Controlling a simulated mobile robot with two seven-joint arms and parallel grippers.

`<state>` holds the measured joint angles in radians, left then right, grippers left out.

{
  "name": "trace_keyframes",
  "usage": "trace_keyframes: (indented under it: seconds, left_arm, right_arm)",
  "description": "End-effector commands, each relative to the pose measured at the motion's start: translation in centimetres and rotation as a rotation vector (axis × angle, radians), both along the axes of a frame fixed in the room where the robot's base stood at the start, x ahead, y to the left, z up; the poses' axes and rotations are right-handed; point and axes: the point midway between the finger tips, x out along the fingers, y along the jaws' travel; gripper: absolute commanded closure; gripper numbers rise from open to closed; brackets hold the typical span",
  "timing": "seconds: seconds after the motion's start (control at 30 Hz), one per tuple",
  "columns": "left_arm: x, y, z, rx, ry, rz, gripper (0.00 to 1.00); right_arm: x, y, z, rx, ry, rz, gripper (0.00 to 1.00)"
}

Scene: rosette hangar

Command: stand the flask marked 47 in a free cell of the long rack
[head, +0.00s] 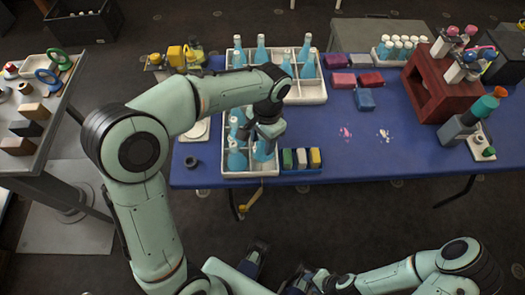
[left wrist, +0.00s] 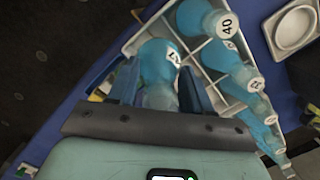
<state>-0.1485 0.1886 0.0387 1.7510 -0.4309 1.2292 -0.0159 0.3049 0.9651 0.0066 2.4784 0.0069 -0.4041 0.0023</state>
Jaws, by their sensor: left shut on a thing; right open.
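My left gripper (head: 266,133) is shut on a blue flask (head: 263,151), low over the front right of a white divided rack (head: 250,174). In the left wrist view the held flask (left wrist: 158,62) stands between the two fingers. Its label is turned and partly blurred; it may read 47. A flask marked 40 (left wrist: 195,18) stands nearby in the rack (left wrist: 217,90). Another white divided rack (head: 308,99) lies behind, with several flasks and some empty cells. I cannot tell whether the held flask touches the rack floor. My right gripper (head: 300,279) is open near the bottom edge.
Coloured blocks (head: 301,158) in a blue holder sit right of the front rack. A dark red stand (head: 437,82) and a grey block with a green-topped bottle (head: 470,125) stand at right. The blue table (head: 385,165) is mostly clear between, with two small stains.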

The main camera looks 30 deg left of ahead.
Motion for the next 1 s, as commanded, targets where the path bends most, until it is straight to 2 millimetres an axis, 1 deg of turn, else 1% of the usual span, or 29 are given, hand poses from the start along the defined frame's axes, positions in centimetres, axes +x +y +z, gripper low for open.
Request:
trace_keyframes:
  seconds: [0.17, 0.3, 0.43, 0.5, 0.77, 0.87, 0.9, 0.97, 1.0]
  left_arm:
    - [0.0, 0.0, -1.6, 0.000, 0.000, 0.000, 0.70]
    - [-0.1, 0.0, -4.2, 0.000, 0.003, -0.001, 0.70]
    - [0.0, 0.0, -5.9, -0.001, 0.000, 0.001, 0.70]
    - [0.0, 0.0, -6.2, 0.000, 0.000, 0.001, 0.70]
    - [0.0, 0.0, -6.2, -0.001, -0.002, 0.001, 0.70]
    - [0.0, 0.0, -6.5, -0.001, -0.002, 0.000, 0.70]
    - [0.0, 0.0, -6.5, 0.000, -0.001, 0.000, 0.44]
    - [0.0, 0.0, -6.5, 0.000, -0.001, 0.000, 0.25]
    - [0.0, 0.0, -6.5, 0.000, -0.001, 0.000, 0.25]
  right_arm:
    - [0.1, 0.0, -0.2, 0.000, -0.004, 0.000, 0.57]
    - [0.3, 0.0, -0.7, -0.002, -0.011, -0.002, 0.57]
    - [0.4, 0.0, -0.9, -0.002, -0.015, -0.003, 0.57]
    - [0.4, 0.0, -0.9, -0.002, -0.016, -0.003, 0.57]
    - [0.4, 0.0, -0.9, -0.002, -0.016, -0.003, 0.57]
    - [0.4, 0.0, -1.0, -0.002, -0.017, -0.003, 0.57]
    - [0.5, 0.0, -1.0, -0.002, -0.017, -0.003, 0.57]
    - [0.5, 0.0, -1.0, -0.002, -0.017, -0.003, 0.57]
    - [0.4, 0.0, -1.0, -0.002, -0.017, -0.003, 0.57]
